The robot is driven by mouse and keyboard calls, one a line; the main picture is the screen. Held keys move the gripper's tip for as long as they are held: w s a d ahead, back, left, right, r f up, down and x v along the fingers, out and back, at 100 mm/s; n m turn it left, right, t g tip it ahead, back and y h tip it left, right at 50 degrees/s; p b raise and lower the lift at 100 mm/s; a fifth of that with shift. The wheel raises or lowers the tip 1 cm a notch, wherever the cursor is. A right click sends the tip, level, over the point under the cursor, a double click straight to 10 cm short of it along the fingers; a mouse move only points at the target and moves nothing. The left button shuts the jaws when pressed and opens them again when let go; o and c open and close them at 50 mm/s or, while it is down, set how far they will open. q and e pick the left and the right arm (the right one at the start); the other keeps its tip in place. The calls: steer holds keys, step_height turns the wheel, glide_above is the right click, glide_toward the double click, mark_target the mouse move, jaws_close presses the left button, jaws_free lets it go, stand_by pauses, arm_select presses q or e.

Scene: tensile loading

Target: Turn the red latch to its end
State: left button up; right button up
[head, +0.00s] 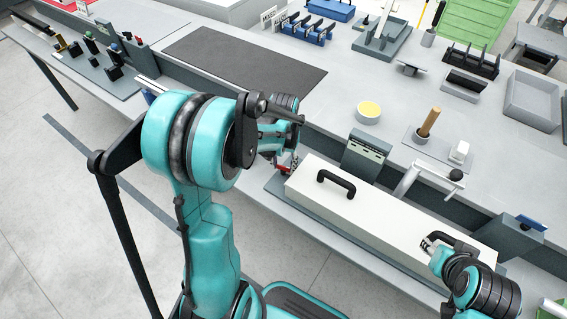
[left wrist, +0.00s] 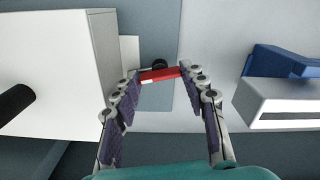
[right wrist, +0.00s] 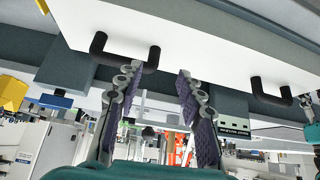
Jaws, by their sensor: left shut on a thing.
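The red latch (left wrist: 160,75) is a short red bar with a pale patch at its left end. It lies beside the end of a long white box (head: 385,208). My left gripper (left wrist: 161,77) has its two fingertips at the bar's opposite ends and is shut on it. In the head view the latch (head: 283,169) is a small red spot, mostly hidden by my left arm. My right gripper (right wrist: 156,72) is open, its fingers apart, close to one black handle (right wrist: 127,52) of the white box. I cannot tell whether it touches that handle.
A second black handle (head: 337,183) stands on the box's other end. A dark grey device (head: 366,153) stands behind the box. A dark mat (head: 245,65) lies bare on the bench.

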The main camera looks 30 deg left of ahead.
arm_select(q)
steer(key=shift+m, duration=1.6)
steer(key=o, duration=1.2)
steer(key=shift+c, duration=0.2)
